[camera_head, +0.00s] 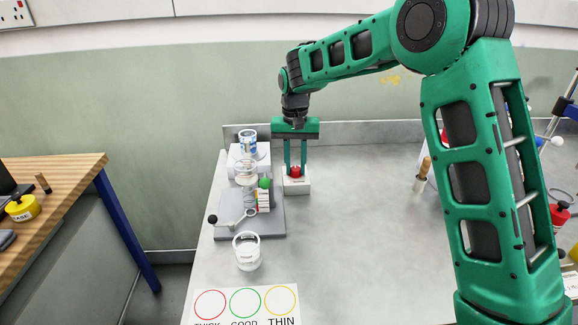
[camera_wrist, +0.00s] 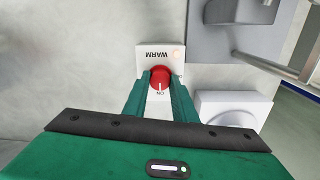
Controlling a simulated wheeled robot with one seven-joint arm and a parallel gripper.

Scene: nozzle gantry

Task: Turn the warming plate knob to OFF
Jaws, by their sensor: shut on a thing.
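The red warming plate knob (camera_head: 295,171) sits on a small white box (camera_head: 297,187) on the bench. In the wrist view the knob (camera_wrist: 160,77) has a pale pointer line facing the ON label at the near side of the box. The box carries the word WARM (camera_wrist: 154,55) and a small glowing light (camera_wrist: 177,54). My gripper (camera_head: 295,168) points straight down, with its two green fingers on either side of the knob. In the wrist view my gripper (camera_wrist: 160,82) is shut on the knob.
Left of the box stands a grey gantry base (camera_head: 268,222) with a lever, a green ball and a coil. A white stand with a blue-white cup (camera_head: 249,139) is behind it. A white jar (camera_head: 247,250) and a card with coloured circles (camera_head: 245,302) lie nearer.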

